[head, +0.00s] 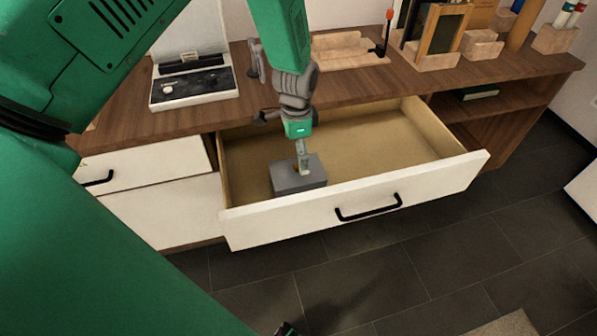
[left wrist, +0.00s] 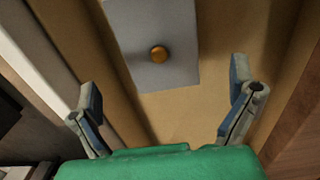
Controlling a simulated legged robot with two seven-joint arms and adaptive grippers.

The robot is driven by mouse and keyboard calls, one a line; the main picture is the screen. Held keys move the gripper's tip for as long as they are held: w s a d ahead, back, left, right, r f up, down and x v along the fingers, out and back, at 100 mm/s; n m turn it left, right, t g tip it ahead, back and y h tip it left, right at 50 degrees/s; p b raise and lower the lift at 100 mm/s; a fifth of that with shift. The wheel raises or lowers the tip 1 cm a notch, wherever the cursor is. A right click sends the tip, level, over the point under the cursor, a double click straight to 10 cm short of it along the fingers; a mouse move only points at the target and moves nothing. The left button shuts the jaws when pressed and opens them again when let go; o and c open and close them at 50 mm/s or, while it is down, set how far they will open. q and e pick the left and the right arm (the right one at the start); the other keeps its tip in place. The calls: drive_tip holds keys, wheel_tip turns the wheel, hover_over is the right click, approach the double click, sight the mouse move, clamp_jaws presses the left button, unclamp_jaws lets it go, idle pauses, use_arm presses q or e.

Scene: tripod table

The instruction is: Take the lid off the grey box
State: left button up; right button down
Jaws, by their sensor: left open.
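The grey box (head: 298,180) sits inside the open drawer, near its front left corner. In the left wrist view its flat grey lid (left wrist: 155,25) is on top, with a round brass-orange knob (left wrist: 158,54) in the middle. My left gripper (head: 303,163) points down over the box in the head view and partly hides the knob. In the left wrist view my left gripper (left wrist: 165,85) is open and empty, its fingers spread wide on either side, nearer the camera than the knob. My right gripper is not clearly in view.
The drawer (head: 400,150) is pulled out and otherwise empty; its white front has a black handle (head: 368,208). The wooden countertop (head: 350,85) overhangs behind it. A white and black device (head: 193,82) and a wooden tray (head: 345,50) stand on top.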

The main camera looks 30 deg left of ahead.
sight(295, 167)
use_arm(q)
drive_tip(key=shift+s+a+f+b, duration=0.1)
drive_tip(key=shift+f+b, duration=0.1)
drive_tip(key=shift+f, duration=1.4)
drive_tip(key=shift+s+f+b, duration=0.1)
drive_tip(key=shift+f+b, duration=0.1)
drive_tip(key=shift+f, duration=1.35)
drive_tip(key=shift+r, duration=0.1)
drive_tip(key=c, duration=1.8)
drive_tip(key=shift+s, duration=0.15)
clamp_jaws()
